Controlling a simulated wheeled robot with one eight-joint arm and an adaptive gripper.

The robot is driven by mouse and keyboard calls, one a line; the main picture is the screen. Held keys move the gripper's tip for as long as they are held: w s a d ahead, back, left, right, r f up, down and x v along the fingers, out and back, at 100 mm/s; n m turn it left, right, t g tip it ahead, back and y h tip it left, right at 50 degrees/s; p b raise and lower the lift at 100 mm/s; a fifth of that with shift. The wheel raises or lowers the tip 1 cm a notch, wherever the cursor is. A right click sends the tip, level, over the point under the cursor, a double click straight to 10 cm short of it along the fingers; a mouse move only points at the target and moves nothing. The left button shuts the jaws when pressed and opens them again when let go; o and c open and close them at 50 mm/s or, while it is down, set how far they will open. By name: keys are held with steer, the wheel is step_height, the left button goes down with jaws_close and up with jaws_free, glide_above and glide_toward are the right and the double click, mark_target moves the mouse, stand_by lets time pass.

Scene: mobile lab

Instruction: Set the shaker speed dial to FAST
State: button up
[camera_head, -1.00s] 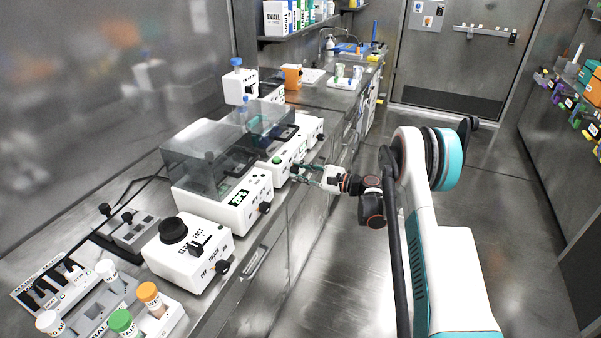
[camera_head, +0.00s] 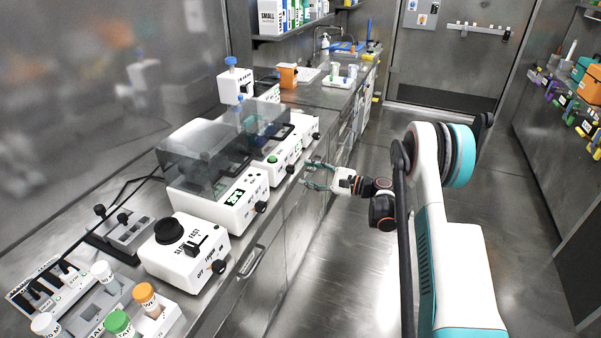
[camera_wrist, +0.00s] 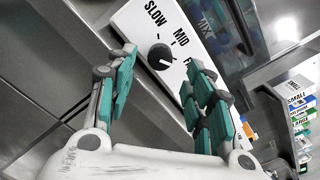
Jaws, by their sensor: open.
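The speed dial (camera_wrist: 160,56) is a round black knob with a white mark, on a white panel (camera_wrist: 135,22). The words SLOW and MID show beside it, and a third word is mostly hidden by a finger. The mark seems to point to the lower right, but I cannot tell the setting for sure. My gripper (camera_wrist: 161,62) is open and empty, its teal fingers on either side of the dial in the picture, apparently short of it.
A white device with a smoky lid and green display (camera_head: 235,198) stands nearer on the bench. A box with a large black knob (camera_head: 185,258) and tube racks are closer still. A MIX device (camera_wrist: 207,22) lies beyond the panel in the wrist view. The aisle floor (camera_head: 345,260) is clear.

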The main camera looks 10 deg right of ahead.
steer(key=shift+v, duration=1.45)
steer(key=s+a+r+n+g+h, duration=0.1)
steer(key=s+a+r+n+h, duration=0.15)
steer(key=r, duration=0.35)
steer(key=s+a+r+n+g+h, duration=0.1)
steer(key=a+r, duration=0.3)
steer(key=r, duration=0.2)
steer(key=s+a+r+n+g+h, duration=0.1)
steer(key=s+a+r+n+h, duration=0.15)
steer(key=s, duration=0.35)
steer(key=s+a+r+n+g+h, duration=0.1)
steer(key=s+r, duration=0.3)
steer(key=s, duration=0.2)
steer(key=s+d+n+h, duration=0.2)
steer(key=s+n, duration=0.3)
steer(key=s, duration=0.8)
steer(key=s+d+n+h, duration=0.2)
steer(key=s+n+h, duration=0.3)
steer(key=s, duration=0.9)
steer(key=shift+f+t+h, duration=0.25)
steer(key=shift+t+h, duration=0.05)
